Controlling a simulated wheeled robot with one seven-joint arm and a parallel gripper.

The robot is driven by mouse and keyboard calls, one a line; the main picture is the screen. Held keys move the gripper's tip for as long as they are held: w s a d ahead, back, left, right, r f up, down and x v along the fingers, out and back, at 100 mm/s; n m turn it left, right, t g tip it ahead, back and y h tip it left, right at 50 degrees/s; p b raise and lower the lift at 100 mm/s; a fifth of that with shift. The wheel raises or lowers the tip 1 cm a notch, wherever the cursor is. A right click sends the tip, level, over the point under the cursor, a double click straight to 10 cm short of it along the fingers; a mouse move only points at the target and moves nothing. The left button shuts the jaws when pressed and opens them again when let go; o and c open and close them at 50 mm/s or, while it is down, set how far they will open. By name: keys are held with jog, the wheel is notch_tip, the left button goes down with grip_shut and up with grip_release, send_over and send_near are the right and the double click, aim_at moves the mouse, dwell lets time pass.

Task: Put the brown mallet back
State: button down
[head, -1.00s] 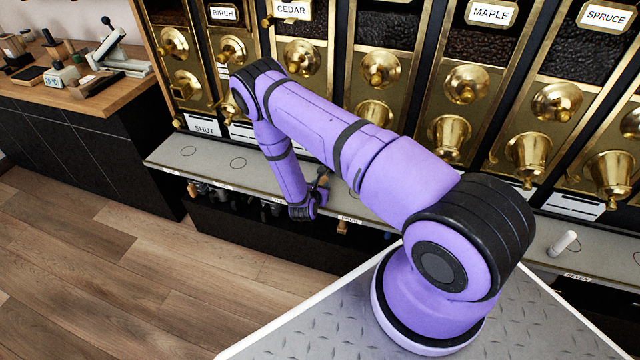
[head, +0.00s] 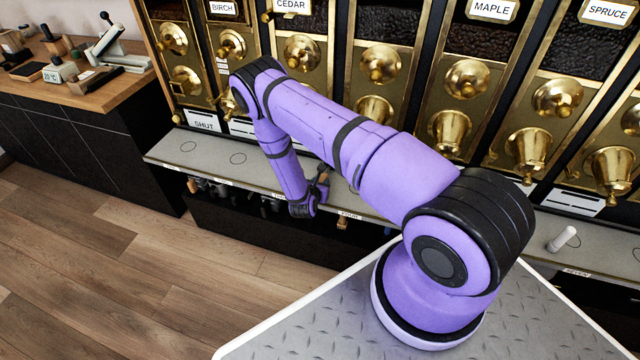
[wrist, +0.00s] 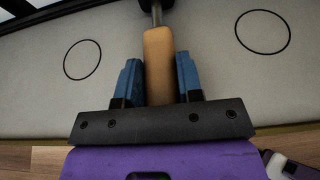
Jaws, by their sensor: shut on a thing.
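My gripper (wrist: 158,78) is shut on a tan-brown handle (wrist: 158,58), with one blue finger on each side of it. A metal shaft runs from the handle toward the top of the wrist view. I take this to be the brown mallet; its head end is not clear. In the head view my gripper (head: 321,188) is at the front of the grey ledge, and a small brown part of the held thing shows there. The fingers are mostly hidden by my wrist.
The grey ledge (head: 205,163) has drawn circles and labels such as FOUR (head: 350,215) on its front edge. Tools hang beneath it, including a brown piece (head: 343,223). Brass-fronted bins (head: 380,65) rise behind. A wooden counter (head: 95,95) is at left.

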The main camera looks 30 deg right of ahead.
jog(key=shift+f, duration=0.2)
jog(key=c, duration=0.7)
grip_release()
jog(key=v, duration=1.1)
jog(key=shift+f, duration=0.1)
